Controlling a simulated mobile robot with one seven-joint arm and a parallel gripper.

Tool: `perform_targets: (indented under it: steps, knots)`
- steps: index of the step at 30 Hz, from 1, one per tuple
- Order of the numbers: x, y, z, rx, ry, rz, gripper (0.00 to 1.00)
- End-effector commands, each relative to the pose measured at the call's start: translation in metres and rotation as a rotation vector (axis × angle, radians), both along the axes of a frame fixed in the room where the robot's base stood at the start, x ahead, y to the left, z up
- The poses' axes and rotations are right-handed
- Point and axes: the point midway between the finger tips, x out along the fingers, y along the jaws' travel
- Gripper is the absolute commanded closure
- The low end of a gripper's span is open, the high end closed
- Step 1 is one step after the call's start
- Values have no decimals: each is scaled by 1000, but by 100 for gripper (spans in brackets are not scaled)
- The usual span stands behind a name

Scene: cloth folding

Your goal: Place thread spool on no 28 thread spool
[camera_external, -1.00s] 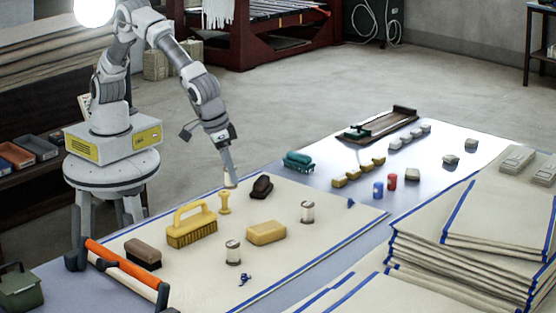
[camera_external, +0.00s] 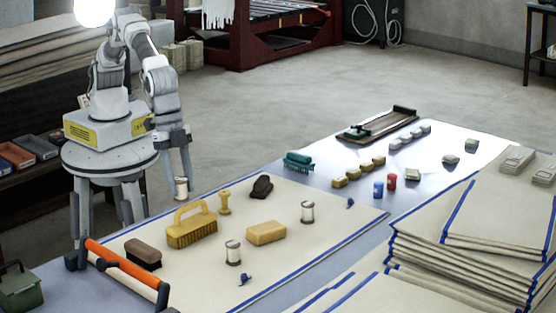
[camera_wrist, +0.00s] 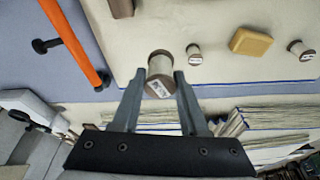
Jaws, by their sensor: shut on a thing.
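My gripper (camera_external: 180,172) is shut on a white thread spool (camera_external: 181,188), which hangs at the fingertips in the air near the table's robot-side edge. In the wrist view the held spool (camera_wrist: 160,75) sits between the fingertips, with a label whose print I cannot read. Two more white spools stand upright on the cream cloth: a nearer one (camera_external: 233,252) and a farther one (camera_external: 307,211). In the wrist view they appear beyond the held spool, one close to it (camera_wrist: 194,53) and one at the right edge (camera_wrist: 297,48). I cannot tell which is no 28.
A yellow brush (camera_external: 192,230), a small yellow stamp (camera_external: 225,203), a dark brush (camera_external: 262,187), a yellow block (camera_external: 266,232) and a brown brush (camera_external: 143,254) stand on the cloth. An orange-handled tool (camera_external: 125,262) lies at the front left. Cloth stacks (camera_external: 470,250) rise at right.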

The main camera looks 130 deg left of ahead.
Motion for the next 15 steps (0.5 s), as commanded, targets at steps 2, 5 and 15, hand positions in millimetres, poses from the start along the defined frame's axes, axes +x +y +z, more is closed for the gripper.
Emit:
perform_targets:
  steps: [2, 5, 15]
  knots:
    - [2, -4, 0, 0, -2, -27, 100]
    - [10, 3, -8, 0, -2, -38, 100]
    - [63, 55, -52, -1, -3, -34, 100]
